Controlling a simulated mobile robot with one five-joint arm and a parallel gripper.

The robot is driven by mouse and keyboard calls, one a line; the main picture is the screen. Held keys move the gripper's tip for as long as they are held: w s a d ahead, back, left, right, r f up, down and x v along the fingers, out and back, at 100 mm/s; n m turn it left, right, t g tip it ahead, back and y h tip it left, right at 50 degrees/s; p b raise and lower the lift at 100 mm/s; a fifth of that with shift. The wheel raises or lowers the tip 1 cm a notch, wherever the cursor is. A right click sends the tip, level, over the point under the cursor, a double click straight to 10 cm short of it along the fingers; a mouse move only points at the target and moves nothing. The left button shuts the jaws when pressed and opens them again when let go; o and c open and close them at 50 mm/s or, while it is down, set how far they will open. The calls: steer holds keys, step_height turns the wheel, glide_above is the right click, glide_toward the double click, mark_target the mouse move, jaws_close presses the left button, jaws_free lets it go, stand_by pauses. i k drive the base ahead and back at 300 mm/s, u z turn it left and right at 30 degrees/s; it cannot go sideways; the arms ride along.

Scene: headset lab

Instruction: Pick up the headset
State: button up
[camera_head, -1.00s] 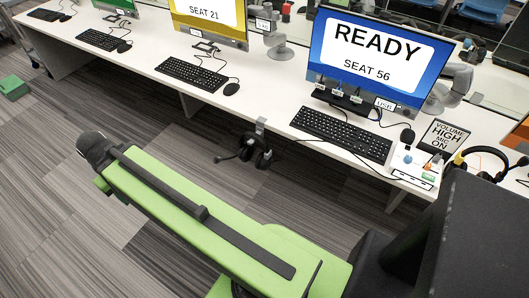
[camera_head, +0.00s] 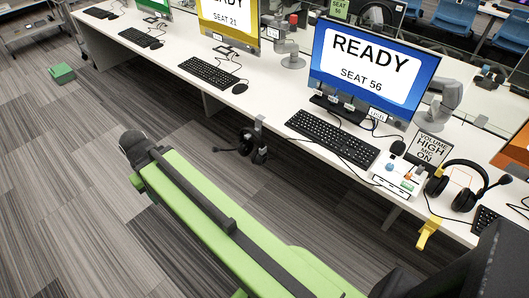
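Two headsets show. A black headset (camera_head: 252,147) hangs from a small clip at the desk's front edge, left of the seat 56 keyboard, with its mic boom pointing left. Another black headset (camera_head: 465,190) rests on the desktop at the right, beside the volume sign, with its mic to the right. My green arm link crosses the lower middle of the picture, in front of the desk and apart from both headsets. My gripper is not visible.
The white desk (camera_head: 290,93) holds monitors, keyboards (camera_head: 333,137) and a control box (camera_head: 397,177). A yellow hook (camera_head: 428,232) sits at its front edge. A card sign (camera_head: 430,148) stands nearby. A green box (camera_head: 62,74) lies on the open floor at left.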

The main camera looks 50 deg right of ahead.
mark_target(260, 156)
steer(key=u, duration=0.15)
steer(key=i, duration=0.95)
steer(key=z, duration=0.1)
